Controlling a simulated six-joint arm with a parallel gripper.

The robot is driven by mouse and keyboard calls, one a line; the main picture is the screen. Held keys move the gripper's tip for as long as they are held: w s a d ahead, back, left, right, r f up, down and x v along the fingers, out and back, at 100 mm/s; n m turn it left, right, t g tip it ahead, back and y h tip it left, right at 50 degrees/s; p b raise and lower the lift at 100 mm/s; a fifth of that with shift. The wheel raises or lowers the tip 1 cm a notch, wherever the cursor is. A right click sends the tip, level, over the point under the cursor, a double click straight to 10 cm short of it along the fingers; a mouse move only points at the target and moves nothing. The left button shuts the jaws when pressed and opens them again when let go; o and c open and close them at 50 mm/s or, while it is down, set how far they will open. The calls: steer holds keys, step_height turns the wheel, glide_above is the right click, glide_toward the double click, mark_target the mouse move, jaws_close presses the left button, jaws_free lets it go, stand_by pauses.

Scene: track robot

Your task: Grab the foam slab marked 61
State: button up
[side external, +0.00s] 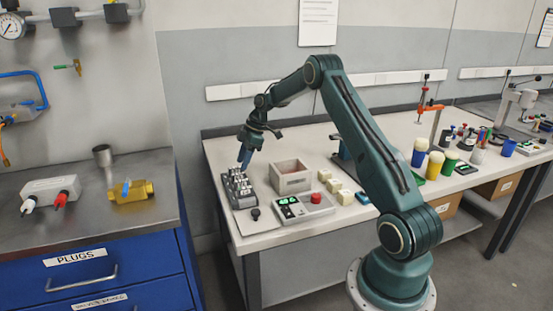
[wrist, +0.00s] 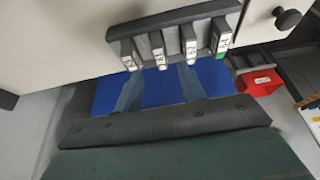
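A grey rack (side external: 241,199) stands at the near left end of the bench and holds several upright slabs with pale tops. In the wrist view the dark rack bar (wrist: 175,22) has several slabs with white number labels below it. The labels are too small and tilted for me to tell for certain which reads 61. One labelled slab (wrist: 158,62) appears between my fingertips in the picture; another (wrist: 190,48) is just right of it. My gripper (side external: 244,157) points down over the back of the rack. Its two fingers (wrist: 158,80) are apart, with nothing visibly held.
A panel with green displays (side external: 291,208) and pale yellow blocks (side external: 334,185) lie nearby. A black knob (side external: 255,214) sits in front of the rack. Coloured cups (side external: 434,164) stand farther right.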

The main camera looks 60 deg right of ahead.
mark_target(238, 174)
steer(key=shift+x, duration=2.3)
jaws_close()
